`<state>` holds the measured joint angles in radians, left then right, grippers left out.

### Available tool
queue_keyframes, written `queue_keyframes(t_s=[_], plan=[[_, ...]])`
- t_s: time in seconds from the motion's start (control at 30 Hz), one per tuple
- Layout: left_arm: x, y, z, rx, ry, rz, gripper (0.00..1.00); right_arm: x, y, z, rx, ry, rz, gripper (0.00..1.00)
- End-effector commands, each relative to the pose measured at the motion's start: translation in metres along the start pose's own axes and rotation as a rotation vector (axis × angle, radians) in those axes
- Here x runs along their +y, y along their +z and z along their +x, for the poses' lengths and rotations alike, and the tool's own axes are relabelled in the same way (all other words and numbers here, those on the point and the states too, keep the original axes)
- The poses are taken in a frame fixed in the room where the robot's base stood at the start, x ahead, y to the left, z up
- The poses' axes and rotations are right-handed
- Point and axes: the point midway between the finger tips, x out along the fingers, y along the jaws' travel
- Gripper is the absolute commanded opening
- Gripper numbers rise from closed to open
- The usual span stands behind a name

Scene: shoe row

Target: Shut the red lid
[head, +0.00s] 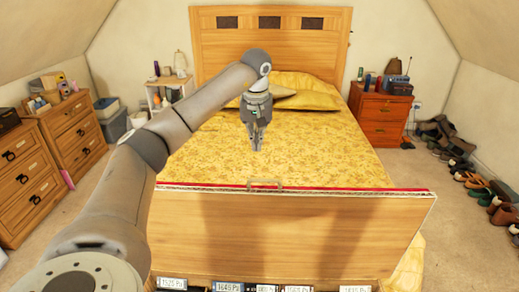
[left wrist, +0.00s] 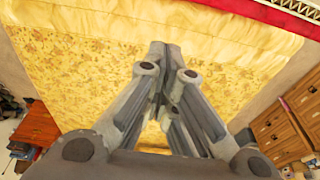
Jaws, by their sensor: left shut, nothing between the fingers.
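The red lid (head: 345,190) shows as a thin red edge along the top of a wide upright wooden panel (head: 300,230) in front of the bed. A small metal handle (head: 265,183) sits at the middle of that edge. In the left wrist view a red strip (left wrist: 275,14) crosses the top right corner. My left gripper (head: 257,149) is shut and empty, pointing down over the bed, beyond the panel's top edge and apart from it. Its closed fingers also show in the left wrist view (left wrist: 165,50). My right gripper is not in view.
The bed (head: 310,140) with yellow covers fills the middle. Several labelled items (head: 228,287) line the bottom edge below the panel. Wooden drawers (head: 75,125) stand at left, a nightstand (head: 380,115) at right. Several shoes (head: 480,185) line the right wall.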

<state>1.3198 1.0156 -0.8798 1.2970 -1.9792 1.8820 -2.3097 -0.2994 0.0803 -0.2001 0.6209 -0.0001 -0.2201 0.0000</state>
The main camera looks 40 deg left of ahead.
Motion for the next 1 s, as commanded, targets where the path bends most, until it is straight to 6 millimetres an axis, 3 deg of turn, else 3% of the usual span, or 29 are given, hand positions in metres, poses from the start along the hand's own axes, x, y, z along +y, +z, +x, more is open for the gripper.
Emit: queue_keyframes(t_s=[0.4, 0.7, 1.0], plan=[[0.0, 0.002, 0.088, -0.006, -0.001, -0.001, 0.0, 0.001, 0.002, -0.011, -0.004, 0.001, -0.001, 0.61], [0.001, 0.028, 0.076, -0.001, 0.003, 0.002, 0.0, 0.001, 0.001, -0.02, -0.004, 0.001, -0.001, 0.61], [0.001, 0.039, 0.073, -0.001, 0.004, -0.001, 0.0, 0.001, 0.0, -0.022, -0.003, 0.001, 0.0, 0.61]])
